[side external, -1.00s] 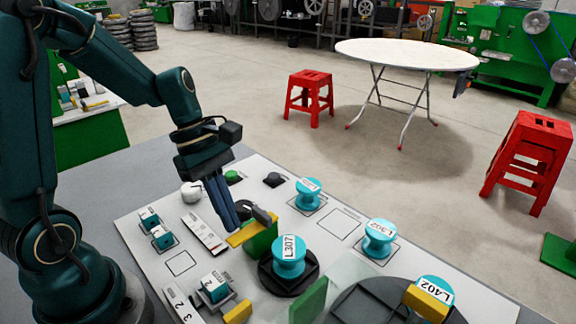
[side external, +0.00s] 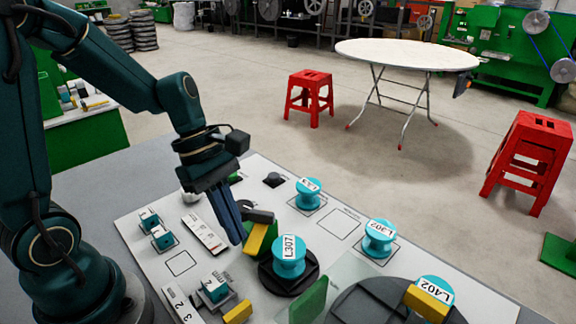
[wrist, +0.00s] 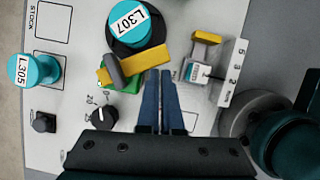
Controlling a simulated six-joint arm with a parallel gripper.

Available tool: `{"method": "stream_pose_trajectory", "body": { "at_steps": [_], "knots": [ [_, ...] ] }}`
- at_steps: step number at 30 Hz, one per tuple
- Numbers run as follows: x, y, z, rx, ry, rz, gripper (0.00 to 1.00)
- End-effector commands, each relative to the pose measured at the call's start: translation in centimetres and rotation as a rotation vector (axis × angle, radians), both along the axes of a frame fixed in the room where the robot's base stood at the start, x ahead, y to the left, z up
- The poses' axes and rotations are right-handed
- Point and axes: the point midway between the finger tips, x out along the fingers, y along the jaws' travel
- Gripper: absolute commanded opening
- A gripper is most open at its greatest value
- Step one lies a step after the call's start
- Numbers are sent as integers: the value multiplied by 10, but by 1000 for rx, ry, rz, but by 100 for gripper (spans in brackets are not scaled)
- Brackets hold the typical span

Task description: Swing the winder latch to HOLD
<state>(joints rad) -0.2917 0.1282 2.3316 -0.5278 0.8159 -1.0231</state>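The winder latch's yellow bar (side external: 258,239) stands beside the turquoise spool marked L307 (side external: 289,256), angled across a green block. A dark grey piece (side external: 261,216) sits at its far end. In the wrist view the yellow bar (wrist: 143,61) slants up to the right over the green block (wrist: 122,86), with the grey piece (wrist: 115,70) crossing its left end. My gripper (side external: 236,243) points down just left of the bar. In the wrist view its two fingers (wrist: 159,73) are together with nothing between them, their tips close to the bar's right end. Contact is unclear. I cannot read a HOLD mark.
A black dial (wrist: 103,114) is left of my fingers in the wrist view. A turquoise-and-white counter (side external: 215,287) stands in front. Turquoise spools L305 (wrist: 37,70), L302 (side external: 379,238) and L402 (side external: 431,292) stand around the board. A clear panel stands right of L307.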

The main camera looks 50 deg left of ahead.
Motion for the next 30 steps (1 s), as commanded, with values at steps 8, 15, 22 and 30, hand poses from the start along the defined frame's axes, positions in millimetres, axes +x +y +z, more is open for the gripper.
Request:
{"method": "stream_pose_trajectory", "body": {
  "at_steps": [8,15,22,30],
  "knots": [
    [0,-15,0,-1,4,-6,0],
    [5,-27,0,0,3,-4,0],
    [10,-36,0,-1,2,-4,0],
    [16,-43,0,0,0,165,0]
  ]
}}
